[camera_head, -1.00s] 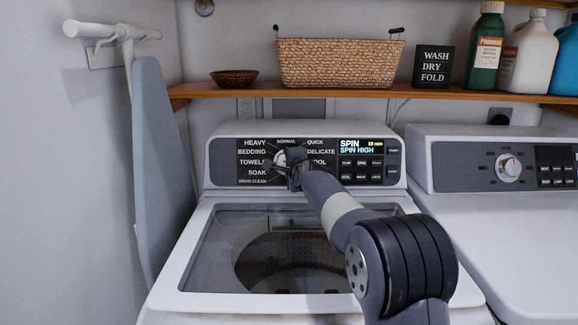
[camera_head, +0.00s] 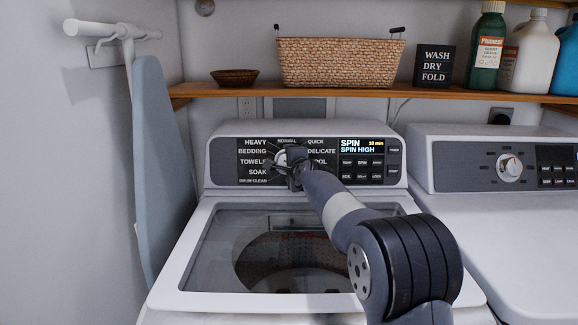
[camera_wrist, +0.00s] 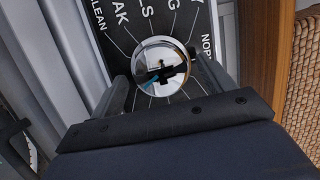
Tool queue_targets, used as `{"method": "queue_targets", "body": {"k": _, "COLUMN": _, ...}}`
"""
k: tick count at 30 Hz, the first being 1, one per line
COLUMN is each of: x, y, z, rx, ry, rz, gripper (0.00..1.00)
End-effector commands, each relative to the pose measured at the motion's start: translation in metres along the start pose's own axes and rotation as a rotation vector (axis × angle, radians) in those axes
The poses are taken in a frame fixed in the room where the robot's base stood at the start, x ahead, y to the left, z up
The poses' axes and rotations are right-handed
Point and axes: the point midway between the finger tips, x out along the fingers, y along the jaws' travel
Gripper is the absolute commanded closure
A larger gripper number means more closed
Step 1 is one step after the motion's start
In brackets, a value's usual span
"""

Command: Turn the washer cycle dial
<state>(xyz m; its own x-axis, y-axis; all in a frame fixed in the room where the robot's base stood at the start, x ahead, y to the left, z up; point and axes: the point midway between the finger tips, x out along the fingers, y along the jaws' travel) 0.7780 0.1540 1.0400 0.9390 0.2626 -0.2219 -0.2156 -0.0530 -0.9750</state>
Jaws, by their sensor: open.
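The washer cycle dial (camera_wrist: 162,65) is a round, shiny chrome knob on the dark control panel, with lines running out to the cycle names. In the head view only the dial's left edge (camera_head: 280,158) shows, as my gripper covers the rest. My gripper (camera_head: 295,168) is at the dial in front of the panel. In the wrist view my gripper (camera_wrist: 160,74) is open, one finger on either side of the dial; I cannot tell whether they touch it. The washer display (camera_head: 358,146) reads SPIN and SPIN HIGH.
The washer's glass lid (camera_head: 215,250) is below my arm. A dryer (camera_head: 490,220) with its own knob stands at the right. A wooden shelf (camera_head: 350,92) above holds a wicker basket (camera_head: 338,62), a sign and bottles. An ironing board (camera_head: 160,170) leans at the left.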

Motion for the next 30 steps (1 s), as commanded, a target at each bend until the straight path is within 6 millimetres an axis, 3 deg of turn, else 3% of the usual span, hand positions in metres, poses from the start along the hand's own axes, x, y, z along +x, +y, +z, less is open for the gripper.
{"method": "queue_targets", "body": {"k": 18, "x": -0.089, "y": 0.001, "z": 0.000, "rx": 0.000, "ry": 0.000, "rz": 0.001, "gripper": 0.23}}
{"method": "queue_targets", "body": {"k": 30, "x": -0.103, "y": 0.001, "z": 0.000, "rx": -0.001, "ry": 0.000, "rz": 0.002, "gripper": 0.23}}
